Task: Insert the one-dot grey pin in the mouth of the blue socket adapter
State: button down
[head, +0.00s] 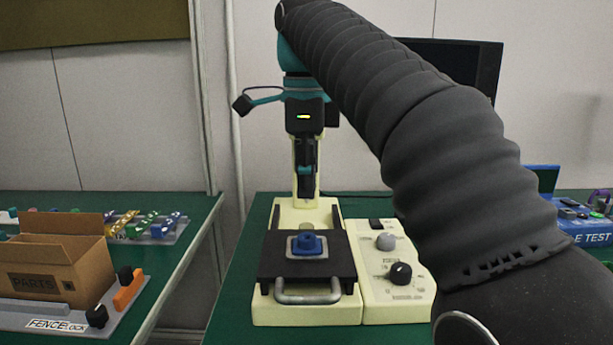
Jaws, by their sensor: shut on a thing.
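The blue socket adapter (307,243) sits on a light square plate on the black table of a cream machine. Its mouth faces up. My gripper (306,192) points down above and slightly behind the adapter, with a clear gap between them. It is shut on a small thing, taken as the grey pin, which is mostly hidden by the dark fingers. Its dot cannot be made out.
The cream machine (308,312) has a grey front handle (308,297) and a knob panel (397,290) on its right. A cardboard parts box (60,265) stands on the left bench. A blue test box (590,228) is at far right.

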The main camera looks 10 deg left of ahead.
jog(key=shift+f+b, duration=1.55)
jog(key=shift+f, duration=0.9)
jog(key=shift+p, duration=0.95)
jog(key=shift+f+b, duration=0.85)
jog(key=shift+f, duration=0.4)
jog(key=c, duration=1)
grip_release()
jog(key=shift+r, duration=0.15)
